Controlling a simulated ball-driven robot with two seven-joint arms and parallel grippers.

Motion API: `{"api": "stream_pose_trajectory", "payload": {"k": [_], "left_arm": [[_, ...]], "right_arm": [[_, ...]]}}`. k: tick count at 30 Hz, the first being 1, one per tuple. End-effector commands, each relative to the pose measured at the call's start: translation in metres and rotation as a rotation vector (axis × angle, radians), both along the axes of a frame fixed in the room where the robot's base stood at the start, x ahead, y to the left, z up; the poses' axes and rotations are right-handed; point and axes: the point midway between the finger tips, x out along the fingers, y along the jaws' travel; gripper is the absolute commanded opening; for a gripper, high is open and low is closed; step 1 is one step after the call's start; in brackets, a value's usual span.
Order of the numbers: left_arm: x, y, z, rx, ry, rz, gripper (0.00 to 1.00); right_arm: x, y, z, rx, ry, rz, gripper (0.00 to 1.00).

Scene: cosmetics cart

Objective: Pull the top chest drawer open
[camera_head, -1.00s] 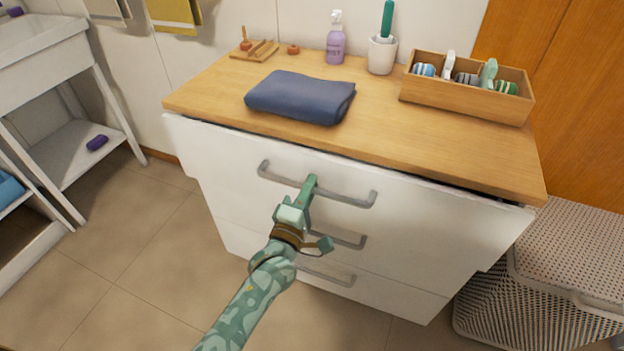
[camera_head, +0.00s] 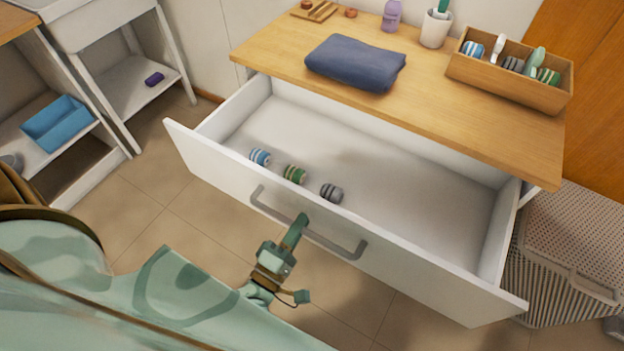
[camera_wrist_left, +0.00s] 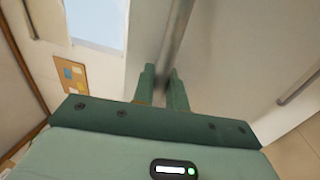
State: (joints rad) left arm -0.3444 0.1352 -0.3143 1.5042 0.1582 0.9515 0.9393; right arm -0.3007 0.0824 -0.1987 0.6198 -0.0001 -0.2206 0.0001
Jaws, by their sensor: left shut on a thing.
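The top chest drawer (camera_head: 340,230) is pulled well out from under the wooden chest top (camera_head: 420,85). Its white front carries a grey bar handle (camera_head: 335,246). My left gripper (camera_head: 297,226) is shut on that handle near its middle. In the left wrist view the two green fingers (camera_wrist_left: 163,85) close around the grey bar (camera_wrist_left: 177,40). Inside the drawer, near its front, lie three small striped rolls: blue (camera_head: 260,157), green (camera_head: 294,174) and grey (camera_head: 331,193). The lower drawers are hidden in the head view. My right gripper is not in view.
A folded blue cloth (camera_head: 355,63), a wooden divided box (camera_head: 500,80), a white cup (camera_head: 435,30) and a purple bottle (camera_head: 391,15) stand on the chest. A woven hamper (camera_head: 575,240) stands at right. A shelf with a blue bin (camera_head: 55,122) is at left. Floor between is clear.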

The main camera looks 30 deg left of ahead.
Motion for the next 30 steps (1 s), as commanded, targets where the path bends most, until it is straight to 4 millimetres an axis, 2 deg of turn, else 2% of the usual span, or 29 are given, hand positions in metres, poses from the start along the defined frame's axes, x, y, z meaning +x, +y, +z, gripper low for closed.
{"api": "stream_pose_trajectory", "payload": {"k": [3,9,23,24,25,30], "left_arm": [[-0.018,0.000,0.000,0.000,0.003,-0.001,0.00],[-0.034,0.001,-0.001,0.002,0.003,-0.002,0.00],[-0.038,0.001,-0.002,0.002,0.004,-0.002,0.00],[-0.038,0.001,-0.002,0.002,0.004,-0.002,0.23],[-0.038,0.001,-0.002,0.002,0.003,-0.001,0.31],[-0.038,0.001,-0.001,0.001,0.002,-0.001,0.33]], "right_arm": [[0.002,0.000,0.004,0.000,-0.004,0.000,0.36],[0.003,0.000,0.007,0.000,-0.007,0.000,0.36],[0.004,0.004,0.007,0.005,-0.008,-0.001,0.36],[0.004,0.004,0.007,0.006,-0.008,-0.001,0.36],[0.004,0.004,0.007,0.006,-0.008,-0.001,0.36],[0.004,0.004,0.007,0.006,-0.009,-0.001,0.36]]}}
